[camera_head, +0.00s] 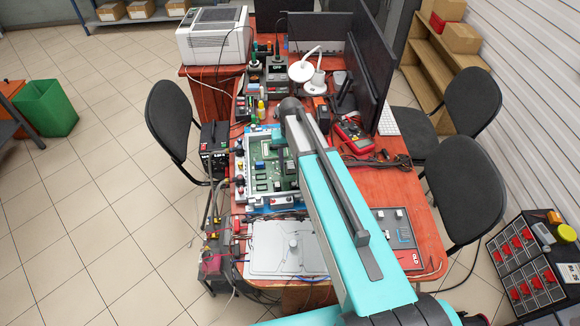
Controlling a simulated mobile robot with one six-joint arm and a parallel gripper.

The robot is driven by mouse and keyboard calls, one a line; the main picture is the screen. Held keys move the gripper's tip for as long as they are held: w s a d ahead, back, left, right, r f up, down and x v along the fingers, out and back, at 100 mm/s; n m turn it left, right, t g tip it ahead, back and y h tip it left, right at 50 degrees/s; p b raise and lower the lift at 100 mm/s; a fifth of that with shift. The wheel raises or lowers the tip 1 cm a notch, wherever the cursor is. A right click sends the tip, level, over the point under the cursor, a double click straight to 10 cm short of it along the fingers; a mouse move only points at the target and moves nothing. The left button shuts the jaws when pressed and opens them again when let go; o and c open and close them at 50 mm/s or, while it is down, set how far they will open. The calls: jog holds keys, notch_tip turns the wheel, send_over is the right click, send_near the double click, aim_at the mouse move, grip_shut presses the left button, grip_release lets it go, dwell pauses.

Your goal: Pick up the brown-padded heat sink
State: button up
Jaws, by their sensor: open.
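I cannot make out a brown-padded heat sink in this view; parts are too small, or are hidden behind my arm. A green circuit board (262,173) with small dark and pale parts lies in a frame on the red-brown table (425,235). My teal and grey arm reaches from the bottom right up over the table and covers the right side of the board. My gripper's fingers do not show; they are hidden behind or below the arm.
A pale plate with a knob (270,262) lies in front of the board. A red multimeter (353,137), white lamp (302,70) and dark monitors (368,65) stand behind. Black chairs (170,115) flank the table. Cables clutter its left edge. Tiled floor at left is mostly clear.

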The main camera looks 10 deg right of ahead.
aim_at(290, 164)
dwell(0.4)
grip_shut()
jog(key=shift+r, duration=0.2)
notch_tip(290, 164, up, 10)
jog(key=b, duration=0.3)
jog(key=shift+f, duration=0.15)
dwell(0.4)
dwell(1.0)
